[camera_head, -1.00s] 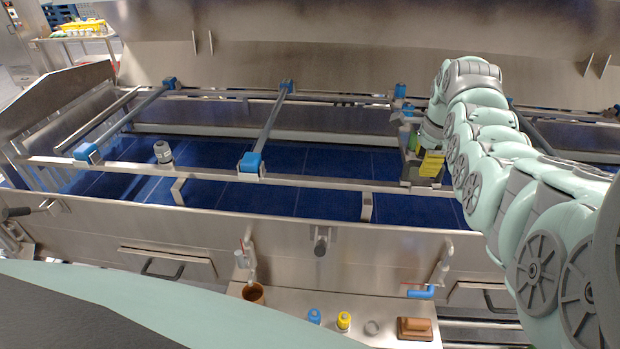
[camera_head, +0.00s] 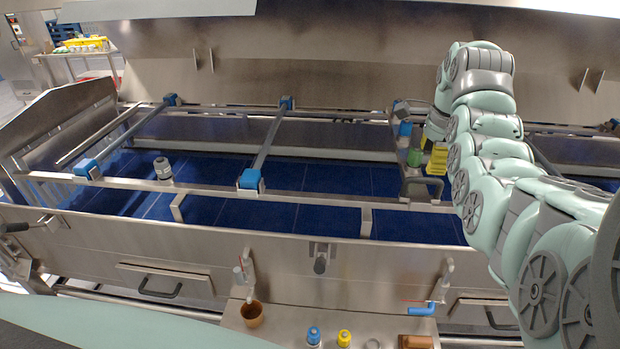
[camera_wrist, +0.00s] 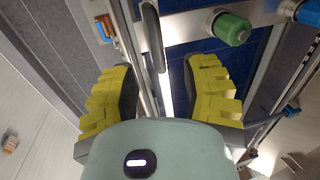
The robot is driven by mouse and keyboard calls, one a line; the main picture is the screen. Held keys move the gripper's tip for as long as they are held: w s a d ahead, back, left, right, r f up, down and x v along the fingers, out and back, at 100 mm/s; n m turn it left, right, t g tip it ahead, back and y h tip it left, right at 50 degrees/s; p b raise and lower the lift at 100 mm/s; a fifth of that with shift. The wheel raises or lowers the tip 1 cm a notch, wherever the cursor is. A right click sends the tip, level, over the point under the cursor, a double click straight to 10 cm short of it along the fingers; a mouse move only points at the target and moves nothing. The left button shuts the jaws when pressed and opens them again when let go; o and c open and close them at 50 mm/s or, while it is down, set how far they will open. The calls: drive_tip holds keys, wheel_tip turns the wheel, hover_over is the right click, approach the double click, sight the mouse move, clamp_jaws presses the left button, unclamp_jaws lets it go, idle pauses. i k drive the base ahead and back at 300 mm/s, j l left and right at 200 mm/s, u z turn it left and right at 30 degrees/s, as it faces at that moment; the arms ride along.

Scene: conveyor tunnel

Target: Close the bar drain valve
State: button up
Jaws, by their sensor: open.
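My gripper (camera_head: 437,160) has yellow ridged fingers and is open over the steel rail at the right in the head view. In the wrist view my gripper (camera_wrist: 163,85) has its fingers well apart. A dark lever-like handle (camera_wrist: 153,38) lies in line with the gap between them and looks untouched; it also shows below my gripper in the head view (camera_head: 424,182). A green knob (camera_wrist: 232,28) is right of the handle, with a blue knob (camera_wrist: 308,12) beyond it. I cannot tell for certain which part is the bar drain valve.
The blue conveyor belt (camera_head: 310,178) runs below the steel rails. A pipe with a blue outlet (camera_head: 422,308) and another pipe (camera_head: 247,272) hang on the front wall above a ledge with an orange cup (camera_head: 253,314) and small bottles.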

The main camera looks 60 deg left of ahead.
sight(242, 280)
drive_tip(key=u, duration=2.25)
